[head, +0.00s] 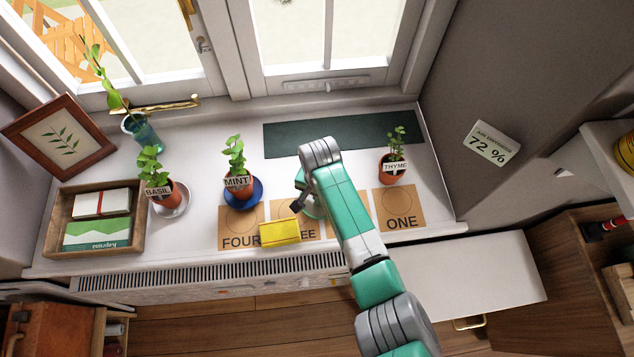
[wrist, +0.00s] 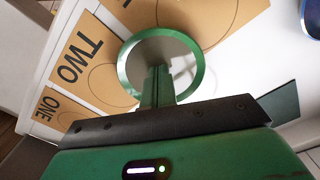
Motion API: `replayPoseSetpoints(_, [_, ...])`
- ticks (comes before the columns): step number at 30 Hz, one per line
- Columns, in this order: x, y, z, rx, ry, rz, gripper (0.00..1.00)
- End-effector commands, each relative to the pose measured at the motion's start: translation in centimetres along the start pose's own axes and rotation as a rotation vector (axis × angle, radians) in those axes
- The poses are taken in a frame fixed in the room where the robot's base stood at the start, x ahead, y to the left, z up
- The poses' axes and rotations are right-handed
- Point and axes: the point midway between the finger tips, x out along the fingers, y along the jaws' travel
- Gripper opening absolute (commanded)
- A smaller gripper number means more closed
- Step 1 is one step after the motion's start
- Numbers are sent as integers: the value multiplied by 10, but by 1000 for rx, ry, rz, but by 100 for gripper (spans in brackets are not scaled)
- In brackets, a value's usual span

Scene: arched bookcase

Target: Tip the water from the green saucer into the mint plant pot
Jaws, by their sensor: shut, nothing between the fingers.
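The green saucer (head: 310,210) lies on the sill cards, mostly hidden by my arm in the head view. In the wrist view the green saucer (wrist: 122,66) shows as a round rim with a pale grey inside; I cannot make out how much water is in it. My gripper (head: 296,206) is shut and empty. In the wrist view its fingers (wrist: 158,75) overlap the saucer's near side and middle; I cannot tell whether they touch it. The mint plant pot (head: 239,190), labelled MINT, stands upright on a blue saucer (head: 258,191) to the left.
A yellow block (head: 280,232) lies on the cards near the front edge. The basil pot (head: 167,195) stands left and the thyme pot (head: 392,169) right. A wooden tray (head: 64,205), picture frame (head: 91,130) and glass vase (head: 141,131) fill the left end. A dark mat (head: 285,140) lies behind.

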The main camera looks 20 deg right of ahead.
Motion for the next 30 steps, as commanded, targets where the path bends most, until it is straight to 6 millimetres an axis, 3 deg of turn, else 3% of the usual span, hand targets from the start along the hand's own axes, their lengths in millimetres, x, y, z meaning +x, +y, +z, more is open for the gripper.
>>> replayPoseSetpoints(30, [-1,16,29,1,-4,1,0])
